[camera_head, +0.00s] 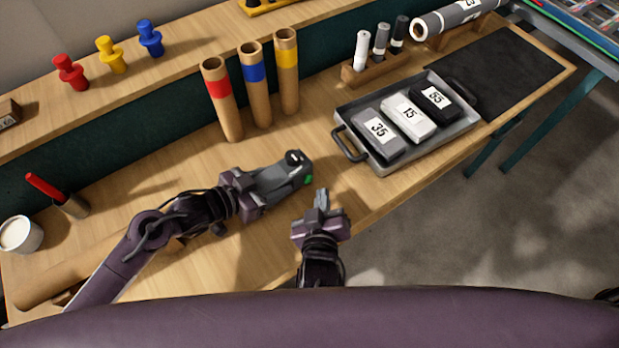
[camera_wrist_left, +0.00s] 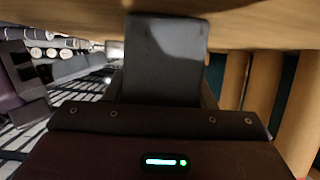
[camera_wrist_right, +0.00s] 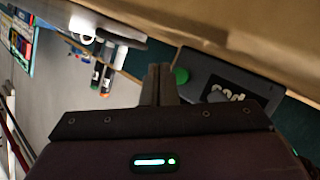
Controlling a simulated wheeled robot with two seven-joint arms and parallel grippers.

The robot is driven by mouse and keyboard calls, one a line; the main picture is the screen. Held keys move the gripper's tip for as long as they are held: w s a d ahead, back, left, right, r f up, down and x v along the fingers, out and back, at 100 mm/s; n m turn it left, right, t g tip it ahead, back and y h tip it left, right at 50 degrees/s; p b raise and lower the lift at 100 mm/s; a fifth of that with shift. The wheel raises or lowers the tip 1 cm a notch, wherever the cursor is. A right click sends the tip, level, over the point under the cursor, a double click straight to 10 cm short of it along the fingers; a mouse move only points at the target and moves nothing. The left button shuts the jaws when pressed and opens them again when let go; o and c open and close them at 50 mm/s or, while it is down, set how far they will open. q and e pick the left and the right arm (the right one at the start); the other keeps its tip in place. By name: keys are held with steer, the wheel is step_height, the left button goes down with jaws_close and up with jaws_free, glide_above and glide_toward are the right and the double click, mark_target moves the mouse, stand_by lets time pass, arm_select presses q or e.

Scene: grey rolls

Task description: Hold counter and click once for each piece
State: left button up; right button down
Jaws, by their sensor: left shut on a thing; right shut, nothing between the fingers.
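The counter (camera_head: 290,175) is a dark grey block with a green button on its right side and a round black-and-white part on top. My left gripper (camera_head: 262,188) is shut on it and holds it above the table. It fills the middle of the left wrist view (camera_wrist_left: 165,60). My right gripper (camera_head: 321,200) is shut and empty, just to the lower right of the counter. In the right wrist view the closed fingertips (camera_wrist_right: 160,85) are close beside the green button (camera_wrist_right: 181,75); I cannot tell whether they touch. The counter's display is not readable.
A metal tray (camera_head: 343,122) holds blocks marked 35, 15 and 55. Three cardboard tubes with red (camera_head: 221,97), blue (camera_head: 255,82) and yellow (camera_head: 287,70) bands stand behind the counter. A wooden rack (camera_head: 372,70) holds three small rolls. A white cup (camera_head: 20,234) stands far left.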

mark_target(307, 178)
steer(key=shift+s+d, duration=0.55)
steer(key=shift+s, duration=0.2)
steer(key=shift+s+d, duration=0.5)
steer(key=shift+s, duration=0.25)
stand_by(1.4)
steer(key=s+d, duration=0.2)
steer(key=s, duration=0.1)
steer(key=shift+d, duration=0.15)
steer(key=shift+w, duration=0.1)
steer(key=shift+w+a, duration=0.9)
steer(key=shift+w, duration=0.25)
steer(key=shift+w+a, duration=0.85)
steer(key=shift+w, duration=0.3)
steer(key=shift+w+a, duration=0.9)
steer(key=shift+w, duration=0.25)
steer(key=shift+w, duration=0.1)
steer(key=shift+w+a, duration=0.25)
